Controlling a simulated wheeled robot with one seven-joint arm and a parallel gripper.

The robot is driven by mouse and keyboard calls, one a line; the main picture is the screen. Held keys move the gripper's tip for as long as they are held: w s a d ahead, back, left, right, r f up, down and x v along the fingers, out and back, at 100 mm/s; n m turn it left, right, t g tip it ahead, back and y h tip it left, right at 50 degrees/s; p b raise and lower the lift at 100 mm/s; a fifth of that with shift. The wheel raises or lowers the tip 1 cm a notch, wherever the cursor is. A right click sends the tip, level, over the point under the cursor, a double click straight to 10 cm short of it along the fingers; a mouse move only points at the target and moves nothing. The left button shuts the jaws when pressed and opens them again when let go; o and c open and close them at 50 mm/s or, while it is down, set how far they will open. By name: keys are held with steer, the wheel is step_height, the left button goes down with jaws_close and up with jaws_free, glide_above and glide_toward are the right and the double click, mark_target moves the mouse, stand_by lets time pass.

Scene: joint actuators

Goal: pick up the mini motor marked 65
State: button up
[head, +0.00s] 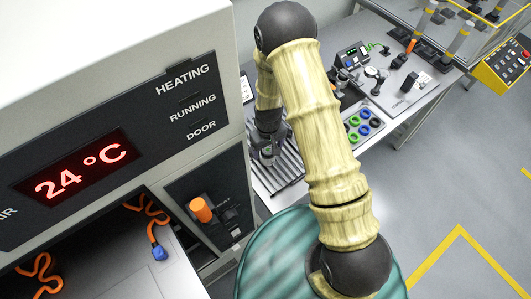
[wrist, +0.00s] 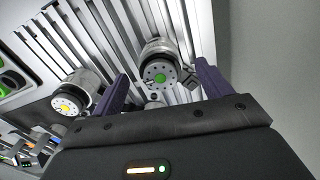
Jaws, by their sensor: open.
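No number is legible on either, so I cannot tell which is marked 65. In the head view my gripper (head: 268,150) is over the slatted plate, and the motors are hard to make out.
The motors are on a slatted light-grey plate (head: 285,179). A tray of green and blue rings (head: 364,124) lies to its right, partly behind my arm. A heating cabinet (head: 120,110) reading 24 °C fills the left. Bench devices (head: 375,72) stand farther back.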

steer(key=shift+f+p, duration=0.95)
steer(key=shift+f, duration=1.4)
steer(key=c, duration=1.4)
steer(key=shift+r, duration=0.1)
step_height(320, 180, up, 28)
steer(key=b, duration=0.5)
